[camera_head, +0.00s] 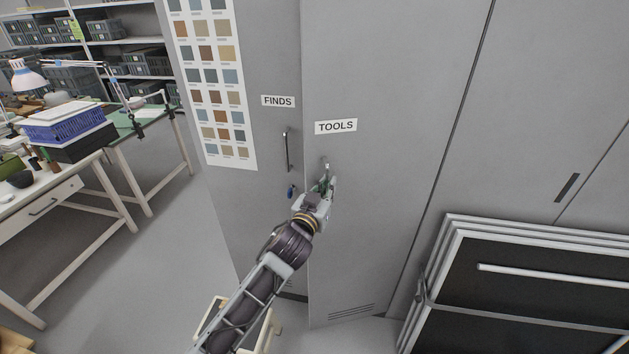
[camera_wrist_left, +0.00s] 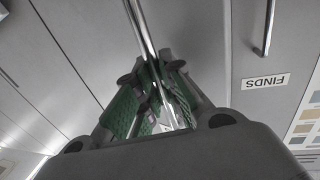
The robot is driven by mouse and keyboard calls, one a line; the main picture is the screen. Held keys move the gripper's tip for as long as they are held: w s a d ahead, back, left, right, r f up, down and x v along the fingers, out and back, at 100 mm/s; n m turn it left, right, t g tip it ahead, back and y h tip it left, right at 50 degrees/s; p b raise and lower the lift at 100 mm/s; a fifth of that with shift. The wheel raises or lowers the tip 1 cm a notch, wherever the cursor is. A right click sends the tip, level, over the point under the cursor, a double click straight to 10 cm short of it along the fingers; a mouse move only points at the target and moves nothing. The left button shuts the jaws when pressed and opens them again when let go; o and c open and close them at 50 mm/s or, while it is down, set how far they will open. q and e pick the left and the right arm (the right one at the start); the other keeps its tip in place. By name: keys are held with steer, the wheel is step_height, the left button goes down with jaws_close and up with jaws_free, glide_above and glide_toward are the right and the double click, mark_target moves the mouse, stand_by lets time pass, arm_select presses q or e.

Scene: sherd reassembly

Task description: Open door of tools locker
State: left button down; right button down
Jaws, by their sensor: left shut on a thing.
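The grey tools locker door (camera_head: 375,220) carries a TOOLS label (camera_head: 335,126) in the head view. Its lower left edge appears to stand out in front of the neighbouring FINDS locker (camera_head: 262,60), so it looks slightly ajar. My left gripper (camera_head: 328,185) is at the door's handle (camera_head: 325,163), below the label and near the door's left edge. In the left wrist view the green-padded fingers (camera_wrist_left: 155,100) are closed around the metal bar handle (camera_wrist_left: 140,25). The gripper hides the handle's lower part in the head view. My right gripper is not in view.
The FINDS locker has its own handle (camera_head: 287,150) and a blue keyed item (camera_head: 291,191) beside my wrist. Framed black panels (camera_head: 520,290) lean at the lower right. Worktables (camera_head: 60,200) stand left, with clear floor (camera_head: 170,260) between. A pale stool-like frame (camera_head: 262,335) is under my arm.

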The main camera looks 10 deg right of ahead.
arm_select(q)
steer(key=s+d, duration=0.2)
steer(key=s, duration=0.7)
steer(key=shift+s, duration=0.3)
steer(key=shift+d, duration=0.15)
steer(key=c, duration=1.5)
jaws_free()
steer(key=shift+v, duration=6)
